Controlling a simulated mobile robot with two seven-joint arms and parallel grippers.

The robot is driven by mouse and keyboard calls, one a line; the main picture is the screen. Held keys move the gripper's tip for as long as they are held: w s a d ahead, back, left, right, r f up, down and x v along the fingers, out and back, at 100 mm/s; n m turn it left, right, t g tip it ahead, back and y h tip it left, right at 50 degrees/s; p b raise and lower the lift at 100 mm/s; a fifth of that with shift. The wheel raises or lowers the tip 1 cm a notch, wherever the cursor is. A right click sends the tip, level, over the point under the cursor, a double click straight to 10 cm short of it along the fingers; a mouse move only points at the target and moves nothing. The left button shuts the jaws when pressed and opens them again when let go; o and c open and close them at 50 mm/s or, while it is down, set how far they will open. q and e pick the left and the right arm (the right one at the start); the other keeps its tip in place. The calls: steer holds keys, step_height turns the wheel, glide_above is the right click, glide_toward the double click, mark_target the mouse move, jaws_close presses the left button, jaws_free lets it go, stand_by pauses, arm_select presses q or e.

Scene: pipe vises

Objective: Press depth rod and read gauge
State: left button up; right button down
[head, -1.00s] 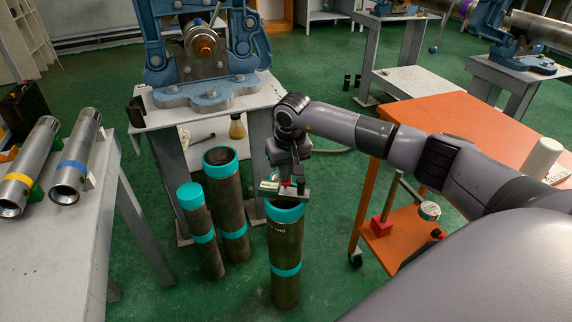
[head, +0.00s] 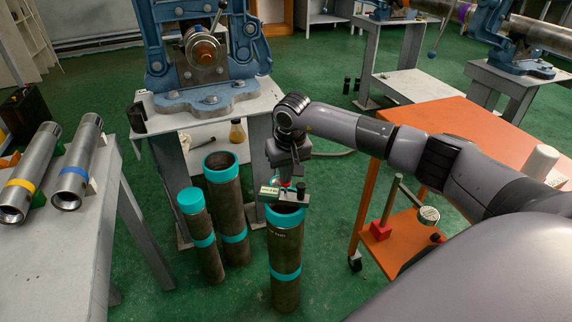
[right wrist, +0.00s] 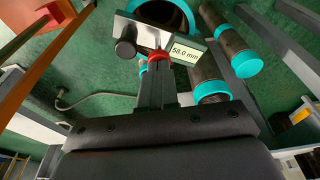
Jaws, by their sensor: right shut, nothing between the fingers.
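The depth gauge (head: 270,191) lies across the top of a standing dark pipe (head: 286,245) with teal bands. In the right wrist view its display (right wrist: 185,53) reads 58.0 mm. A red rod cap (right wrist: 159,56) sits at its middle and a black knob (right wrist: 125,48) at one end. My right gripper (right wrist: 157,72) is shut and empty, with its fingertips at the red cap; they look to be touching it. In the head view the right gripper (head: 286,176) is directly above the gauge. The rod inside the pipe is hidden. My left gripper is not in view.
Two more teal-banded pipes (head: 228,200) stand to the left. A blue pipe vise (head: 205,97) is on a bench behind. An orange cart (head: 460,125) stands right, with a red-based stand (head: 380,230) on its lower shelf. Steel tubes (head: 75,175) lie on the left table.

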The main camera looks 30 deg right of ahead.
steer(key=shift+w+p+v, duration=0.2)
steer(key=shift+p+v, duration=0.4)
steer(key=shift+v, duration=0.35)
steer(key=shift+w+p+v, duration=0.2)
steer(key=shift+p+v, duration=0.35)
steer(key=shift+v, duration=0.35)
steer(key=p+v, duration=0.1)
steer(key=v, duration=0.1)
steer(key=w+p+v, duration=0.1)
steer(key=v, duration=0.1)
steer(key=shift+s+d+r+p, duration=0.1)
steer(key=shift+d+r+p, duration=0.15)
steer(key=shift+p, duration=0.15)
